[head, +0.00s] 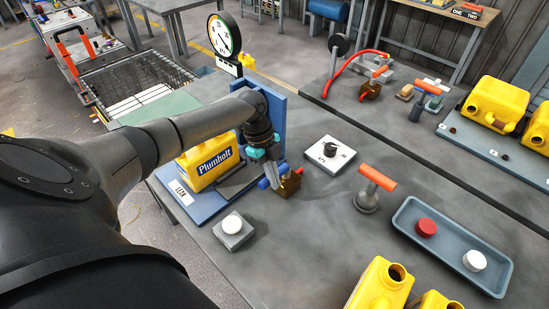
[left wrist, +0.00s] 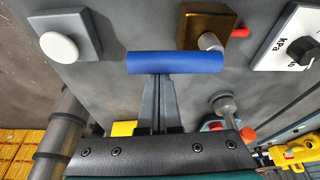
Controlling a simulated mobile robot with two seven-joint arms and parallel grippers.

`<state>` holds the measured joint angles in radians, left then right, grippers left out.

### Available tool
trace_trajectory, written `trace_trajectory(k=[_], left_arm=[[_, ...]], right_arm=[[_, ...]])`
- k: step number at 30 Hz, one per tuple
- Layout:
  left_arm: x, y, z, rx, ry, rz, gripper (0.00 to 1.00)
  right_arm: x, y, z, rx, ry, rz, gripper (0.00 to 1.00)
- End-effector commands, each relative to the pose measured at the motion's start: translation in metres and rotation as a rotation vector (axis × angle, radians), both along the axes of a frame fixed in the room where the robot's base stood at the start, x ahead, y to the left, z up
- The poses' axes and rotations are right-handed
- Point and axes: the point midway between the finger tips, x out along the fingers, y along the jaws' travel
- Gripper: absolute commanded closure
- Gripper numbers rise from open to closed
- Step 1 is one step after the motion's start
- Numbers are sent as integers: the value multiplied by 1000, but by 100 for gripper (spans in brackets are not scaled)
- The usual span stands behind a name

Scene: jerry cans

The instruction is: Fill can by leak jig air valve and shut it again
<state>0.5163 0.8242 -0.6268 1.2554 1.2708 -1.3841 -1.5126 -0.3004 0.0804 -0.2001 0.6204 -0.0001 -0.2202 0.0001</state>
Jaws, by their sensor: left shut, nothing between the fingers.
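A yellow can marked Plumholt (head: 208,160) stands in the blue jig (head: 190,203) labelled LEAK. At the jig's right end is a brass valve block (head: 291,182) with a blue bar handle (head: 264,184). The left wrist view shows the blue handle (left wrist: 180,63) lying crosswise, with the brass block (left wrist: 200,22) beyond it. My left gripper (head: 273,178) is shut and empty, its fingertips (left wrist: 158,78) right at the handle's near side. I cannot tell whether they touch it. A round dial gauge (head: 224,36) rises behind the jig. My right gripper is out of view.
A kPa knob box (head: 330,155) stands right of the jig. A grey box with a white button (head: 233,228) is in front. An orange T-handle piece (head: 376,184) and a tray (head: 440,237) with red and white caps stand right. Yellow cans (head: 382,287) are at the front edge.

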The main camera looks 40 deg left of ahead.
Motion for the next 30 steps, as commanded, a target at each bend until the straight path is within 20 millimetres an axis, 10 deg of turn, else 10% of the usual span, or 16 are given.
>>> trace_trajectory(k=[13,30], left_arm=[[-5,-41,-4,-4,2,2,100],[0,-9,85,1,0,7,100]], right_arm=[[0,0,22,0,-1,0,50],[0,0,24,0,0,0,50]])
